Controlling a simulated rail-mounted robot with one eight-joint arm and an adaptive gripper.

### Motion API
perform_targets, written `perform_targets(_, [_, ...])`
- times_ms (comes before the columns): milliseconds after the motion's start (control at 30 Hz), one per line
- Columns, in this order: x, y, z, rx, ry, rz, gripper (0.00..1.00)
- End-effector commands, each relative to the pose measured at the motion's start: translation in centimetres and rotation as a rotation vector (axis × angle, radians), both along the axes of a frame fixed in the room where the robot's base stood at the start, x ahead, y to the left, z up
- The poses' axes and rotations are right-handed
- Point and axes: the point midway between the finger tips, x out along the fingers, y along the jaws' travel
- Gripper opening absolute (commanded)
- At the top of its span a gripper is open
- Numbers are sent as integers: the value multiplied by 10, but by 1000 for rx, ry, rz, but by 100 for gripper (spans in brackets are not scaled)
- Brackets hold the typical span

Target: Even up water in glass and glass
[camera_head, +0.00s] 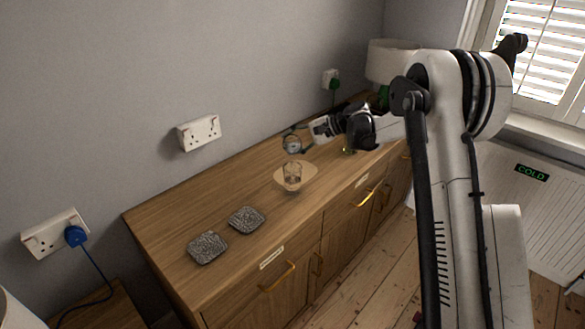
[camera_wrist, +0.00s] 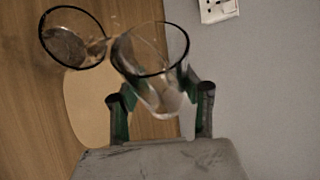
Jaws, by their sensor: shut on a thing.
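My gripper (camera_head: 296,141) is shut on a clear glass, above the wooden cabinet. In the wrist view this held glass (camera_wrist: 153,58) sits between the two green-padded fingers (camera_wrist: 160,100), and some clear water seems to lie in it. The other glass (camera_head: 292,174) stands on a pale tan mat or tray (camera_head: 282,184), just below my gripper. It also shows in the wrist view (camera_wrist: 70,40), with its rim close to the held glass. Small clear blobs, apparently water, show between the two rims. The exact water levels cannot be told.
Two grey patterned coasters (camera_head: 207,247) (camera_head: 246,220) lie on the cabinet top (camera_head: 165,217) at the left front. A lamp (camera_head: 391,61) stands at the far end. The wall with sockets (camera_head: 199,132) runs along the back.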

Motion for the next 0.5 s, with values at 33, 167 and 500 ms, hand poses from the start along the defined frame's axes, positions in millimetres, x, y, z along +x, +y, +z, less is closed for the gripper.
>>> perform_targets(33, [0,0,0,0,-2,0,0])
perform_targets(167, [1,0,2,2,47,1,0])
perform_targets(500, [-2,0,-1,27,522,-1,0])
